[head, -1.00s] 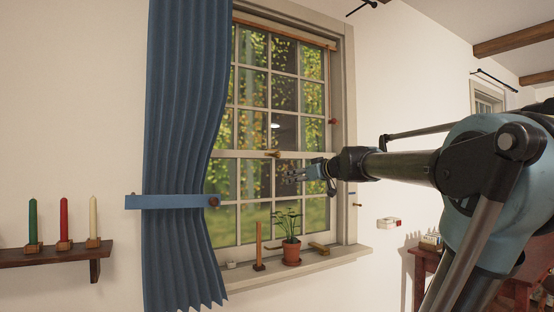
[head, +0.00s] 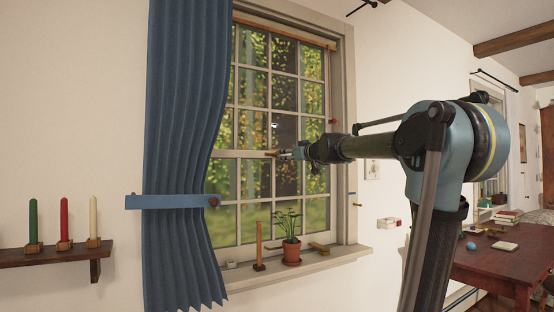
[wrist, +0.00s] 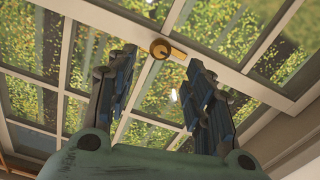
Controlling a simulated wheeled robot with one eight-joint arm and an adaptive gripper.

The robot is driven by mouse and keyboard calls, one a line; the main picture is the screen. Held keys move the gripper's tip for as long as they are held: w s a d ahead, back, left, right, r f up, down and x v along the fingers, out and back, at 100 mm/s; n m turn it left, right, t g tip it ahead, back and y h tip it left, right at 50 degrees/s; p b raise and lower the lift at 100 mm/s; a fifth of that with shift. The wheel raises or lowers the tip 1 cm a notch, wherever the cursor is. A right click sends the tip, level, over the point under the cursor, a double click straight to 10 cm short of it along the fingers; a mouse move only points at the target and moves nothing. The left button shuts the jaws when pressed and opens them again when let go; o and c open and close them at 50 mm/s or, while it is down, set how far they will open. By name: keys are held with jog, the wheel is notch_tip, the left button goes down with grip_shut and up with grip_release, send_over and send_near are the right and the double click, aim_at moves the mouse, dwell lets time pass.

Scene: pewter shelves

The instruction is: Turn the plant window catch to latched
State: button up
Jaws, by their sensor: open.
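The window catch (wrist: 162,50) is a small brass piece with a round hub and a short lever on the window's meeting rail. In the wrist view it lies ahead of my open fingers, near the line between their tips, with the lever pointing right. In the head view the catch (head: 271,154) shows just left of my gripper (head: 286,154). In the wrist view my gripper (wrist: 160,72) is open and empty, one finger on each side. I cannot tell whether a fingertip touches the catch. The potted plant (head: 290,238) stands on the sill below.
A blue curtain (head: 185,120) with a tieback (head: 165,201) hangs left of the window. The sill (head: 300,268) also holds an upright wooden stick (head: 260,246) and small items. A candle shelf (head: 50,255) is at left; a red-brown table (head: 490,265) is at right.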

aim_at(277, 155)
jog(key=x, duration=0.9)
jog(key=shift+w+a, duration=0.15)
jog(key=shift+w, duration=0.05)
